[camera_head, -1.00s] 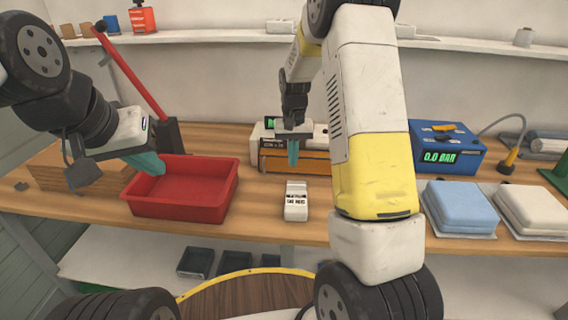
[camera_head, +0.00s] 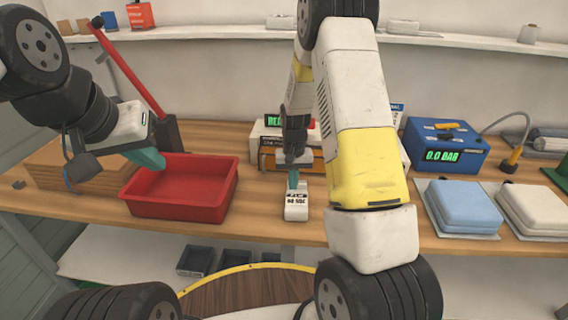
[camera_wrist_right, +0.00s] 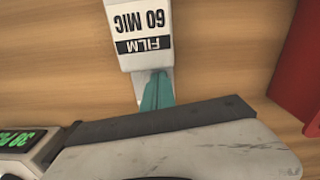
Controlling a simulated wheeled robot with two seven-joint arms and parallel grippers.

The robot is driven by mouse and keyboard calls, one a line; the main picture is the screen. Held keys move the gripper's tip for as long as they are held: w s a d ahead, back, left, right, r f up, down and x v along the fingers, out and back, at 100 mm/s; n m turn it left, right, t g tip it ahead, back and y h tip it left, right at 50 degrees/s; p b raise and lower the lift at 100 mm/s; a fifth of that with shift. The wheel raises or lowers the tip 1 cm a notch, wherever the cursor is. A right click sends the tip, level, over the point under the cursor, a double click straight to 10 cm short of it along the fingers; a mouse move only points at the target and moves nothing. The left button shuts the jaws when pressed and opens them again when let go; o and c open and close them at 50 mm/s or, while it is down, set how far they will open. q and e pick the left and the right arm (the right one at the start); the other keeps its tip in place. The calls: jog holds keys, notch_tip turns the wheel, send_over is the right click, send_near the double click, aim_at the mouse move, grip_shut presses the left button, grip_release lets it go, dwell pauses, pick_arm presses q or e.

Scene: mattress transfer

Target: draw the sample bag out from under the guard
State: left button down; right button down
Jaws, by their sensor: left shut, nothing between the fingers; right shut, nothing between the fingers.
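A white packet (camera_head: 296,205) labelled FILM 60 MIC, which looks like the sample bag, lies on the bench in front of the sealer. In the right wrist view its label (camera_wrist_right: 145,38) is close, with a narrow pale strip at the packet's end. My right gripper (camera_head: 293,180) is shut with nothing in it, its teal fingertips (camera_wrist_right: 156,92) over that strip; touching or not, I cannot tell. The sealer's orange bar (camera_head: 318,159), perhaps the guard, is behind the gripper and partly hidden by it. My left gripper (camera_head: 150,160) is shut and empty above the red tray.
The red tray (camera_head: 180,211) stands left of the packet. The sealer's red lever (camera_head: 130,72) rises at the back left. A blue gauge box (camera_head: 448,150), a blue pad (camera_head: 463,203) and a white pad (camera_head: 535,208) are on the right. Bench around the packet is clear.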

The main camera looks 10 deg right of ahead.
jog(key=shift+s, duration=0.35)
jog(key=shift+s+a, duration=0.1)
